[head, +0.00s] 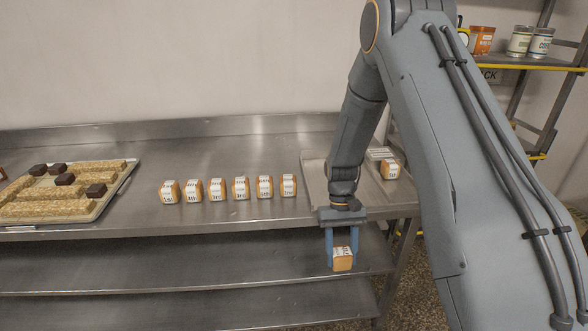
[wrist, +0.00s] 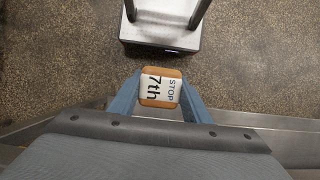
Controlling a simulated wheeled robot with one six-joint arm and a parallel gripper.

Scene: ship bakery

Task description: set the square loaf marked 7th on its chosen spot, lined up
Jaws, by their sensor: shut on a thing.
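My gripper (head: 342,254) is shut on a small square loaf (head: 342,263) with a white label, holding it in front of the steel table's edge. In the wrist view the loaf (wrist: 161,90) sits between the two blue fingers, and its label reads "STOP" and "7th". Several similar labelled loaves (head: 218,190) stand in a row on the steel table (head: 230,158), left of the arm. Another loaf (head: 389,170) stands on the right, on or by a pale tray (head: 314,172) partly hidden behind my arm. I cannot tell which spot is the chosen one.
A large tray (head: 127,177) with flat bakes and dark blocks is on the table's left. Shelves (head: 200,262) lie under the table. A rack (head: 540,62) with tins stands at the right. The table between tray and row is clear.

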